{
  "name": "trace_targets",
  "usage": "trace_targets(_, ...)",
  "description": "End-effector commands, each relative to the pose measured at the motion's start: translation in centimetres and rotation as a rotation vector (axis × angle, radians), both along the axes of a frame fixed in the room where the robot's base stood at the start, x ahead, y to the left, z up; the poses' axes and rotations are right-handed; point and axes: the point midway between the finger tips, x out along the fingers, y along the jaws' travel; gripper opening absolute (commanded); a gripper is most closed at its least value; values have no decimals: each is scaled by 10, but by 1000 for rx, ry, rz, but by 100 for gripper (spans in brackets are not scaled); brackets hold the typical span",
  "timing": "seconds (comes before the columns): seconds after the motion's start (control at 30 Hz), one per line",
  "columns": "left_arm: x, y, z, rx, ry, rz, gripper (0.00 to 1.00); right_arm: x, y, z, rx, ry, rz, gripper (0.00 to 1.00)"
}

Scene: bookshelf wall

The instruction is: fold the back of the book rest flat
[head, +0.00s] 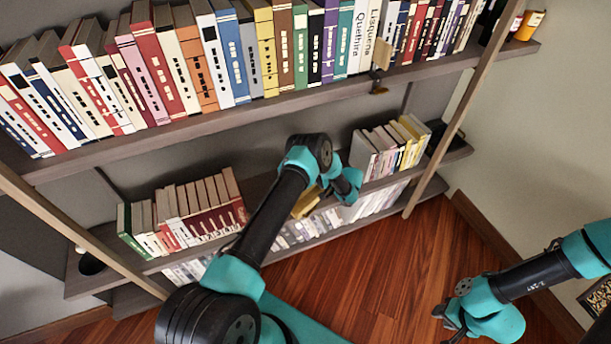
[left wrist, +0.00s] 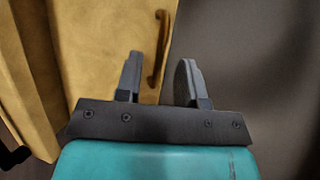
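The book rest (head: 307,202) is a yellowish wooden piece on the lower shelf, partly hidden behind my left arm in the head view. In the left wrist view its wooden panel (left wrist: 110,35) stands upright and fills the left half, with a curved brown handle (left wrist: 159,48) near its right edge. My left gripper (left wrist: 158,60) is open and empty, its two fingers apart and pointing at the handle. I cannot tell whether the handle lies between them. In the head view the left fingers are hidden by the wrist. My right gripper (head: 442,325) is open and empty above the floor, far from the rest.
Rows of books (head: 185,65) fill the upper shelf. More books stand on the lower shelf to the left (head: 185,213) and right (head: 390,145) of the rest. A wooden piece (head: 381,55) sticks out from the upper shelf. The wooden floor (head: 370,270) is clear.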

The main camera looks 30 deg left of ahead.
Motion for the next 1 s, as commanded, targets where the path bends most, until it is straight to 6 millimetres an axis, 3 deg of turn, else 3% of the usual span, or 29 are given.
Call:
trace_targets(0.2, -4, 21, -6, 0, 0, 1, 36, 0, 0, 0, 0, 0, 0, 34)
trace_targets(0.53, -4, 24, -7, 0, 0, 0, 36, 0, 0, 0, 0, 0, 0, 34)
trace_targets(0.9, -4, 24, -7, 0, 0, 0, 1, 0, 0, 0, 0, 0, 0, 34)
trace_targets(1.0, -4, 24, -7, 0, 0, 0, 0, 0, 0, 0, 0, 0, 0, 34)
